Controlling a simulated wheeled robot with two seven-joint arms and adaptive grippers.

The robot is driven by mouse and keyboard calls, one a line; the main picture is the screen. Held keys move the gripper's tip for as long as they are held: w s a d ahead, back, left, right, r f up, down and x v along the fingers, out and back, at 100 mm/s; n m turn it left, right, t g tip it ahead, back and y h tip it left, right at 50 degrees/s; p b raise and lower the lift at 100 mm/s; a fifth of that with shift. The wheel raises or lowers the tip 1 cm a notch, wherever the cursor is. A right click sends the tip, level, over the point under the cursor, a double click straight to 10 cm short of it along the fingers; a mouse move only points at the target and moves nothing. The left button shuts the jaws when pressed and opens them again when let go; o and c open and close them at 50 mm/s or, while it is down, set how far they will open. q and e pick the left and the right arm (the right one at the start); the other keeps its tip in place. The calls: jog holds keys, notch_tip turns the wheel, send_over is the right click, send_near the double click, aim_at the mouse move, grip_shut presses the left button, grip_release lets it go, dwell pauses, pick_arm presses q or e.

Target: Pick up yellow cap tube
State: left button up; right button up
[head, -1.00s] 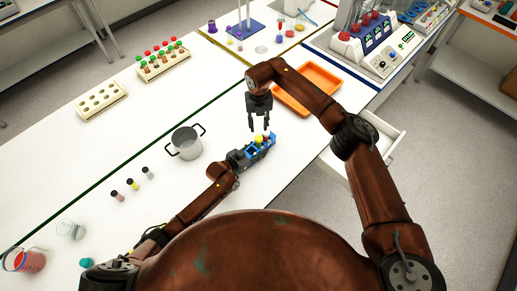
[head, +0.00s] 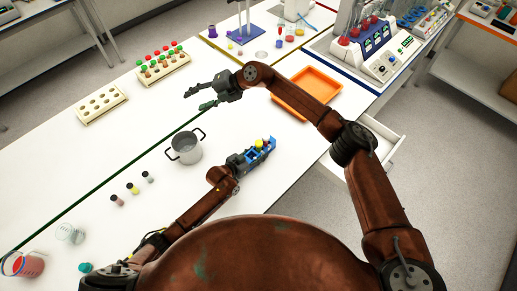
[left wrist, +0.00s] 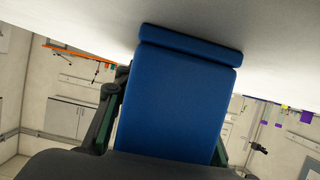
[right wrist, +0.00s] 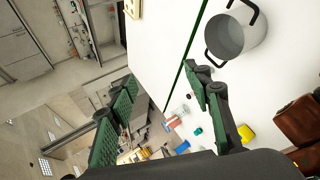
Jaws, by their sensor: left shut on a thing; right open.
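A small blue rack (head: 251,155) is held low over the white table, or on it; I cannot tell which. It holds a yellow-topped tube (head: 258,144) and at least one paler piece beside it, too small to make out. My left gripper (head: 243,160) is shut on the blue rack, whose blue face (left wrist: 180,90) fills the middle of the left wrist view and hides what is behind it. My right gripper (head: 207,95) is to the upper left of the rack, well apart from it. Its fingers (right wrist: 165,82) are spread and empty.
A metal pot (head: 186,148) stands left of the rack. Three small dark-capped vials (head: 133,188) stand left of it. A tube rack (head: 163,67), an emptier rack (head: 101,104) and an orange tray (head: 307,92) are farther back. Beakers (head: 24,264) stand at the lower left.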

jog(key=w+r+m+t+y, duration=0.2)
jog(key=w+r+m+t, duration=0.35)
jog(key=r, duration=0.35)
jog(key=w+r+m+t+y, duration=0.2)
jog(key=w+r+m+t, duration=0.2)
jog(key=w+r+m, duration=0.4)
jog(key=w+d+f+m+t+h, duration=0.35)
jog(key=w+d+m+h, duration=0.4)
jog(key=d+m, duration=0.4)
jog(key=m+g+h, duration=0.8)
jog(key=m+g, duration=0.1)
jog(key=g, duration=0.6)
send_over(259, 142)
notch_tip(259, 142, down, 29)
notch_tip(259, 142, down, 5)
jog(key=shift+a+r, duration=0.1)
jog(key=shift+a, duration=0.05)
jog(key=shift+s+f, duration=0.1)
jog(key=shift+f, duration=3.15)
